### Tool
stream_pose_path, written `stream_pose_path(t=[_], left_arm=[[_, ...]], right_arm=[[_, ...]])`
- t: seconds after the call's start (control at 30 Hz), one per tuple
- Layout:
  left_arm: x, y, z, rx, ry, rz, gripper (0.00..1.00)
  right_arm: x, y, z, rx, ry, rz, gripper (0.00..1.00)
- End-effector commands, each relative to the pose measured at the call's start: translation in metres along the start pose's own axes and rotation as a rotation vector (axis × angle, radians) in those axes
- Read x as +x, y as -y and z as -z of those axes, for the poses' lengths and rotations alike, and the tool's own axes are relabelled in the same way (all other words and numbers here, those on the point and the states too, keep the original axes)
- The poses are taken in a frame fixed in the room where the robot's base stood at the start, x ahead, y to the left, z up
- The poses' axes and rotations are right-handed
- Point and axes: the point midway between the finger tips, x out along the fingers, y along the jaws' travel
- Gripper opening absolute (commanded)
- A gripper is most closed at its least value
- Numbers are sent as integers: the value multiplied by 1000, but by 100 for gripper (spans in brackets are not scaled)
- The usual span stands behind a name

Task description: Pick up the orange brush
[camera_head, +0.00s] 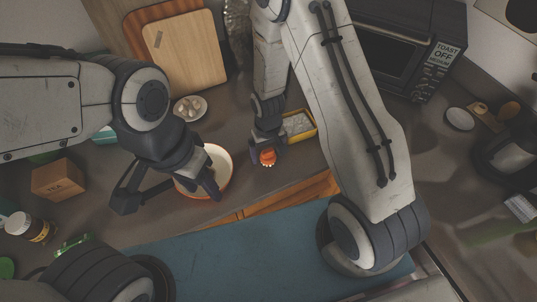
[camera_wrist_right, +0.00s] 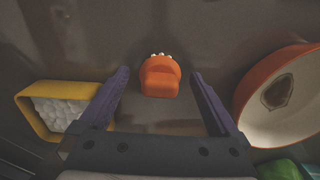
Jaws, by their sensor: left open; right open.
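The orange brush (camera_head: 268,158) is on the dark counter near its front edge, with pale bristles showing at one side. In the right wrist view the brush (camera_wrist_right: 160,80) lies between the fingertips of my right gripper (camera_wrist_right: 160,76), with a gap on each side. That gripper is open and points down over the brush; in the head view the right gripper (camera_head: 266,143) partly covers it.
The orange-rimmed white bowl (camera_wrist_right: 285,105) and a yellow container (camera_wrist_right: 30,116) with white contents flank the brush. A tea box (camera_head: 58,179) and jar (camera_head: 28,228) stand at left. Cutting boards (camera_head: 190,55) and a toaster oven (camera_head: 392,50) are at the back.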

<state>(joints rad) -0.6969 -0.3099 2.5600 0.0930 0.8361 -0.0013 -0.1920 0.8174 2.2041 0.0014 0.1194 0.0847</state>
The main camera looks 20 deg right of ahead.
Motion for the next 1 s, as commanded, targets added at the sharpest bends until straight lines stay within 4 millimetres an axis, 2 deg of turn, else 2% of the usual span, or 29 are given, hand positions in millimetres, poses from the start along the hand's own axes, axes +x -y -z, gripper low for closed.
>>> stream_pose_path(t=[0.07, 0.17, 0.3, 0.33, 0.77, 0.87, 1.0], left_arm=[[0, 0, 0, 0, 0, 0, 50], [0, 0, 0, 0, 0, 0, 50], [0, 0, 0, 0, 0, 0, 50], [0, 0, 0, 0, 0, 0, 50], [4, 0, 0, -1, 0, 0, 50], [8, 1, 0, -1, 0, 0, 50], [17, 1, -1, -3, 0, 0, 50]], right_arm=[[0, 0, 0, 0, 0, 0, 98], [0, 0, 0, 0, 0, 0, 63], [0, 0, 0, 0, 0, 0, 10], [0, 0, 0, 0, 0, 0, 5], [-8, 0, 1, 0, -1, 0, 5], [-17, 0, 1, 0, -3, 0, 5], [-40, 0, 2, 0, -8, 1, 5]])
